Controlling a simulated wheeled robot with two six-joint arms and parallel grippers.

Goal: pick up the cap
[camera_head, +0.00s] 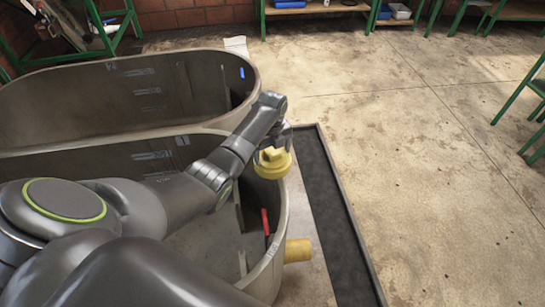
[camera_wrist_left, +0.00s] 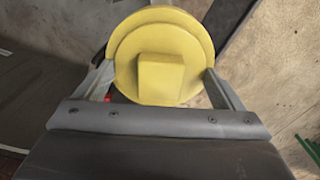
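The yellow cap (camera_head: 272,162) is in my left gripper (camera_head: 273,150), at the right rim of the nearer tank in the head view. In the left wrist view the round cap (camera_wrist_left: 160,50) with its square knob faces the camera. The left gripper's fingers (camera_wrist_left: 160,85) lie one on each side of it and appear to touch its edges. My right gripper is in neither view.
Two grey oval tanks, the nearer (camera_head: 279,225) and the farther (camera_head: 40,100), stand at the left. A yellow pipe stub (camera_head: 298,250) sticks out of the nearer tank's side. A dark floor channel (camera_head: 335,220) runs beside it. Open concrete floor (camera_head: 430,150) lies to the right, with green-legged tables beyond.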

